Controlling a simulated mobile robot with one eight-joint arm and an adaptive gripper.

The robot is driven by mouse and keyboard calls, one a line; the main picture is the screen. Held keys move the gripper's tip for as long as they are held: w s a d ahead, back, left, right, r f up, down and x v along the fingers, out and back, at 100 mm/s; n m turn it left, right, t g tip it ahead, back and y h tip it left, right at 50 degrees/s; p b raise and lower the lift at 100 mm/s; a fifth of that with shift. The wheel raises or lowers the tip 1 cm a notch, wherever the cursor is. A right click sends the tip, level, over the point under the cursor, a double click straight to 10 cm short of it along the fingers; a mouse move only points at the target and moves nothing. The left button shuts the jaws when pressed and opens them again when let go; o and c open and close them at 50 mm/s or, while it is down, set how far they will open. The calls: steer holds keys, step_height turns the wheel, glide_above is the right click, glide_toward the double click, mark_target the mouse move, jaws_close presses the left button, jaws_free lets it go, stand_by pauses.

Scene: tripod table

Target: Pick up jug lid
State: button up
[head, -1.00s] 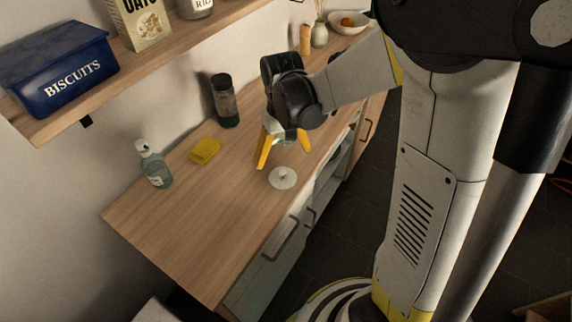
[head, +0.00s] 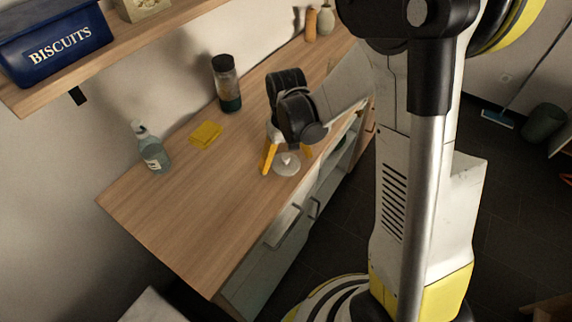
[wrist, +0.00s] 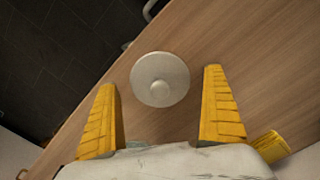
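The jug lid (head: 287,164) is a pale round disc with a small knob, lying flat on the wooden counter (head: 185,205) near its front edge. In the wrist view the lid (wrist: 160,79) lies ahead of my fingers, roughly centred between their lines, its knob facing up at the camera. My gripper (head: 288,163) is open, with its two yellow fingers wide apart and nothing between them. In the wrist view my gripper (wrist: 162,90) shows both fingertips clear of the lid. In the head view the fingers stand over or beside the lid; the exact height is hard to tell.
A shelf above holds a blue biscuit tin (head: 52,42). Cabinet handles (head: 283,227) stick out below the counter's front edge.

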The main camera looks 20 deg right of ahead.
steer(key=c, duration=1)
steer(key=shift+c, duration=0.2)
steer(key=shift+r, duration=0.1)
